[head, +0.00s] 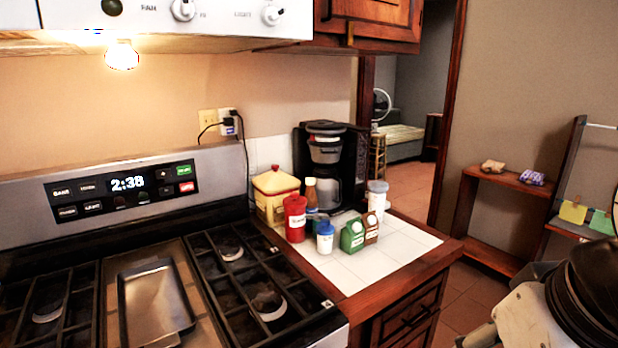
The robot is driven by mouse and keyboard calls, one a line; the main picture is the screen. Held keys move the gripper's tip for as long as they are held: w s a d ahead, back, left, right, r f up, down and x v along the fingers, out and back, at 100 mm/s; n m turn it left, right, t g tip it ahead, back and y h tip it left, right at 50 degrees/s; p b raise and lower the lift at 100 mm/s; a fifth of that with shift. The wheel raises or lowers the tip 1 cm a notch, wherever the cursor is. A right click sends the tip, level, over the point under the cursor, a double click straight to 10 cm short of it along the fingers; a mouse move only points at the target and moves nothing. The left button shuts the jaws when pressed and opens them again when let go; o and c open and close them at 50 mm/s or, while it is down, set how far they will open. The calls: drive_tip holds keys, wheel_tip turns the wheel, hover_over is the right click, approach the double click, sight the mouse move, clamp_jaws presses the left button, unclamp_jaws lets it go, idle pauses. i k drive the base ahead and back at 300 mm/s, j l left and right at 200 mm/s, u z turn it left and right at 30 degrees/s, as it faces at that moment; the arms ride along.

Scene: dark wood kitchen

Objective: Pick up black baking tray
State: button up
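A shallow rectangular baking tray (155,303) with a dark rim and a shiny, brownish inside lies flat on the middle of the stove top (112,262), between the left and right burner grates. It looks empty, and its near end is close to the bottom edge of the head view. Part of my arm shows at the lower right, well to the right of the tray and apart from it. I cannot make out my gripper's fingers in this view.
A white-tiled counter (395,262) right of the stove holds a coffee maker (327,165), a yellow canister (276,194), a red bottle (295,218) and several small containers. A range hood (230,22) overhangs the stove. A wooden shelf (510,178) stands at the right.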

sight(156, 310)
drive_tip(key=i+j+u, duration=0.1)
drive_tip(key=j+u, duration=0.3)
drive_tip(key=i+j+u, duration=0.1)
drive_tip(key=j+u, duration=0.25)
drive_tip(key=i+j+u, duration=0.2)
drive_tip(key=j+u, duration=0.2)
